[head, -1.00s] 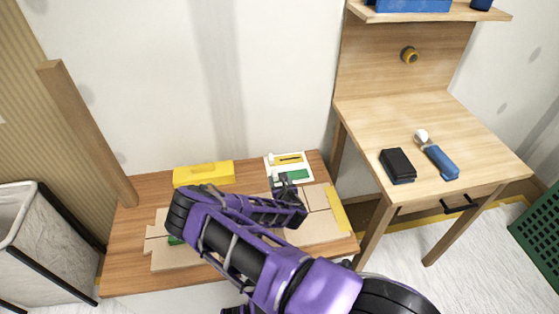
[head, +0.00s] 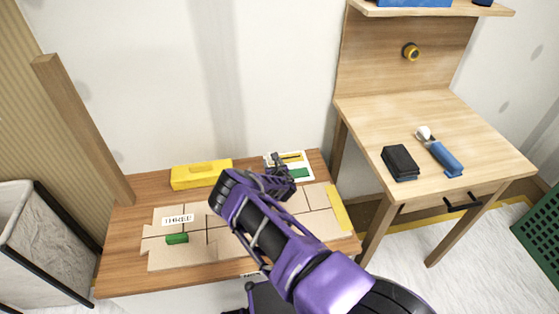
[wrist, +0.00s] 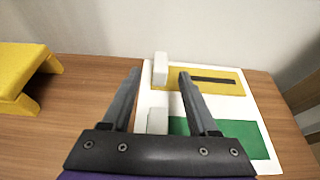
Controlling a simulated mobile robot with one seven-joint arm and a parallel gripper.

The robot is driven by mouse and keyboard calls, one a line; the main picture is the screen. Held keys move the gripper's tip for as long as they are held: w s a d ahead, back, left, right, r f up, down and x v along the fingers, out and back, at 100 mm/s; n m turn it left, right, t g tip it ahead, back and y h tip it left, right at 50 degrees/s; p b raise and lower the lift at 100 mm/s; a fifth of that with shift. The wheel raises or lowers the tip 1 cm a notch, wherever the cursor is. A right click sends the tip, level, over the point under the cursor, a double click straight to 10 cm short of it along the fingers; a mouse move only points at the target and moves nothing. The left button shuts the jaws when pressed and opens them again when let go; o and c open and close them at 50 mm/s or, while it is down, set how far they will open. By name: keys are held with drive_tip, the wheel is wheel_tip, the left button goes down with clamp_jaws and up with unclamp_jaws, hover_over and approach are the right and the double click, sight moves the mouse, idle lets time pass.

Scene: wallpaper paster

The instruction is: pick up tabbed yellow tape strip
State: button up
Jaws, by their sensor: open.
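The yellow tape strip (wrist: 225,82) lies on a white card (wrist: 267,128), with a dark line on it and an upright white tab (wrist: 160,68) at its left end. A green strip (wrist: 238,140) with its own white tab lies in front of it on the card. My gripper (wrist: 160,75) is open and empty, its fingertips to either side of the yellow strip's tab in the wrist view. I cannot tell how far above the card they are. In the head view my gripper (head: 277,158) partly covers the card and strips.
A yellow block-like holder (head: 201,174) stands left of the card on the low wooden table. Tan panels (head: 190,255) with a "THREE" label and a green piece cover the front. A taller desk (head: 445,115) to the right holds a black block (head: 400,162) and a blue-handled tool (head: 441,153).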

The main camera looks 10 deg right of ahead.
drive_tip(key=shift+w+f, duration=0.25)
drive_tip(key=shift+w, duration=0.3)
drive_tip(key=shift+c, duration=0.3)
clamp_jaws()
